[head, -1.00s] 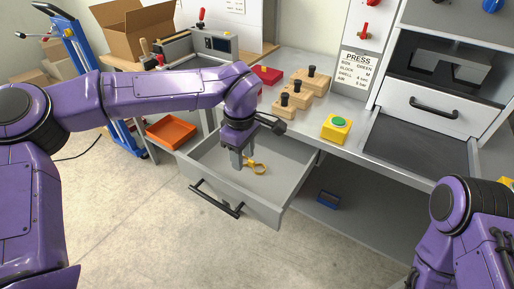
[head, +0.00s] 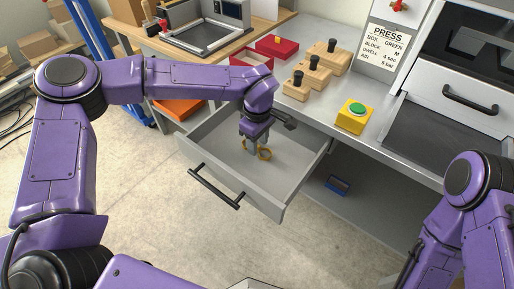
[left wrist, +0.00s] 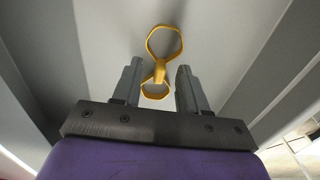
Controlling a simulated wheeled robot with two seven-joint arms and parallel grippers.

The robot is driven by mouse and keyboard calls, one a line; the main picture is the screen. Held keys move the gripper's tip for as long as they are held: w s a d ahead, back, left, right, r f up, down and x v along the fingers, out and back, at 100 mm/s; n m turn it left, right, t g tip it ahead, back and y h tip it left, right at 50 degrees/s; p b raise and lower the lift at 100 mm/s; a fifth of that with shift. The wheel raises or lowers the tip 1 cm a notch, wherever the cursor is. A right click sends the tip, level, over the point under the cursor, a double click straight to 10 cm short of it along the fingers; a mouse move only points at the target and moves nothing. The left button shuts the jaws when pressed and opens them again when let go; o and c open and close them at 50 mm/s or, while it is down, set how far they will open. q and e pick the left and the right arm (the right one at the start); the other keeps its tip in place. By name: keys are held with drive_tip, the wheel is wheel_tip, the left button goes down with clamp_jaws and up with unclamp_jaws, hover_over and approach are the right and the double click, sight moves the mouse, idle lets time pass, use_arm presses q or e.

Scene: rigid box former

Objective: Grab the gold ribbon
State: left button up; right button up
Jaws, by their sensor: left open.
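The gold ribbon (left wrist: 161,70) is a thin looped bow lying on the floor of the open grey drawer (head: 230,178). In the head view the ribbon (head: 265,154) shows on both sides of my left gripper's fingers, and its middle is partly hidden. My left gripper (head: 252,147) points down inside the drawer, right at the ribbon. In the left wrist view its two fingers (left wrist: 158,82) are apart, with the ribbon's narrow middle and near loop between them and the far loop beyond the tips. My right gripper is out of view; only my right arm shows at the right edge.
The drawer's walls surround my left gripper, with a black handle (head: 214,187) in front. On the bench above stand wooden blocks with black knobs (head: 308,78), a red box (head: 277,47) and a yellow box with a green button (head: 355,116). A blue item (head: 337,185) lies on the lower shelf.

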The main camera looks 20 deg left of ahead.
use_arm(q)
drive_tip(key=shift+f, duration=0.25)
clamp_jaws()
drive_tip(key=shift+r, duration=0.15)
